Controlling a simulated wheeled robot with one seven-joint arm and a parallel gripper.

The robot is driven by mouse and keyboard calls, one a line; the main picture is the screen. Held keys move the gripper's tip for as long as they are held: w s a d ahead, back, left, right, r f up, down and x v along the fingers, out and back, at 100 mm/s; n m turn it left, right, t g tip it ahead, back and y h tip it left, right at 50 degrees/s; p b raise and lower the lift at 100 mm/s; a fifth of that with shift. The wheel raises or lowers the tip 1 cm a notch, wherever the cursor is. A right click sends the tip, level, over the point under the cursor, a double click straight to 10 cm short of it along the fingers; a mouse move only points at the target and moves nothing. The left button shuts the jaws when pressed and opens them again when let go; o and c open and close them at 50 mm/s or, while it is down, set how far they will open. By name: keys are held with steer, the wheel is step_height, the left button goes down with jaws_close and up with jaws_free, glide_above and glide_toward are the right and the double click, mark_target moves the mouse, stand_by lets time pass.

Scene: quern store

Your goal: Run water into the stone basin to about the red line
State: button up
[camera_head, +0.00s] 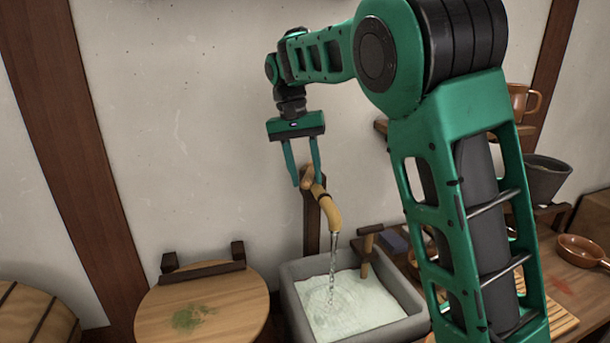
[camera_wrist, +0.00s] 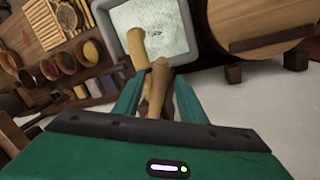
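The grey stone basin (camera_head: 411,297) stands low in the middle of the head view. Pale water (camera_head: 345,306) covers its floor and reaches up its walls. A wooden tap spout (camera_head: 328,208) on the wall pours a thin stream (camera_head: 332,262) into it. The spout and basin (camera_wrist: 186,45) also show in the wrist view. My gripper (camera_head: 307,182) is at the tap's wooden handle (camera_head: 307,172), fingers apart on either side of it. In the wrist view the handle (camera_wrist: 158,85) lies between the fingers, seemingly with gaps. I cannot make out the red line.
A wooden T-shaped peg (camera_head: 368,245) stands at the basin's back right. A round wooden top (camera_head: 225,312) with a green stain is to the left. A brown pan (camera_head: 582,250) and a dark pot (camera_head: 547,178) are at the right, partly beyond my arm.

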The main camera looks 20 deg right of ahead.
steer(key=shift+c, duration=0.7)
jaws_close()
steer(key=shift+d, duration=0.15)
steer(key=shift+a, duration=0.2)
